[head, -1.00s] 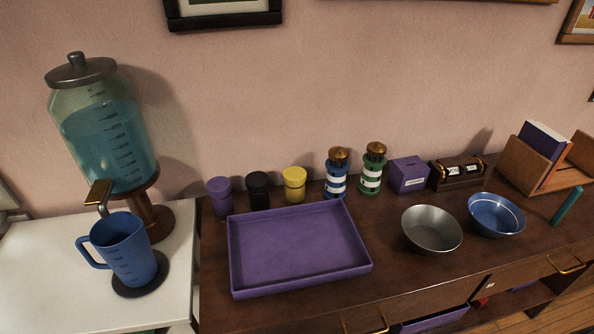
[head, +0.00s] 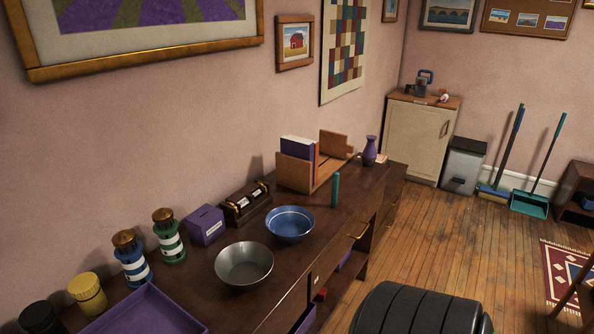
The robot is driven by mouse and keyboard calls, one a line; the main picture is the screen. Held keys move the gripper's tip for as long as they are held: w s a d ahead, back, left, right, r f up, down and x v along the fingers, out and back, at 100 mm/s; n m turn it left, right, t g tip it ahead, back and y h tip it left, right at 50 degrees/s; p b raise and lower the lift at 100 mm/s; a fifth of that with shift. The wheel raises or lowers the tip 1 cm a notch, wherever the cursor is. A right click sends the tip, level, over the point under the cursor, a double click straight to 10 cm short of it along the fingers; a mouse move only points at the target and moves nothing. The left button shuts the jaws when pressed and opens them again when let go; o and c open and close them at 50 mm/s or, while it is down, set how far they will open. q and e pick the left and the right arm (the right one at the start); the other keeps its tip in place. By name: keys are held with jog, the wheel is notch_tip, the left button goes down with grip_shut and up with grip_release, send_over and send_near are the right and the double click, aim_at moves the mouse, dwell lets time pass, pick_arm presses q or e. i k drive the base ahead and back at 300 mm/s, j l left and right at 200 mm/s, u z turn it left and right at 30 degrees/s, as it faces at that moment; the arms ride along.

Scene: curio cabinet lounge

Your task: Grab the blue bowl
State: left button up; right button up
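The blue bowl (head: 290,226) stands upright on the dark wooden sideboard (head: 330,228), near its front edge. It has a pale ring inside and looks empty. A grey metal bowl (head: 244,266) stands beside it, nearer to me on the left. Neither of my grippers shows in the head view.
Behind the blue bowl are an hourglass holder (head: 245,202), a purple box (head: 206,225) and a wooden book rack (head: 309,170). A teal cylinder (head: 335,190) stands to its right. A purple tray (head: 146,312) lies at lower left. Wooden floor (head: 425,245) is open on the right.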

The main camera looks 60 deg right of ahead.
aim_at(290, 225)
jog(key=z, duration=1.8)
jog(key=l+u, duration=0.1)
jog(key=u, duration=0.55)
jog(key=i+l+u, duration=0.1)
jog(key=l+u, duration=0.3)
jog(key=l, duration=0.3)
jog(key=l+u, duration=0.35)
jog(key=l, duration=0.35)
jog(key=k+l+u, duration=0.1)
jog(key=l+u, duration=0.3)
jog(key=l, duration=0.3)
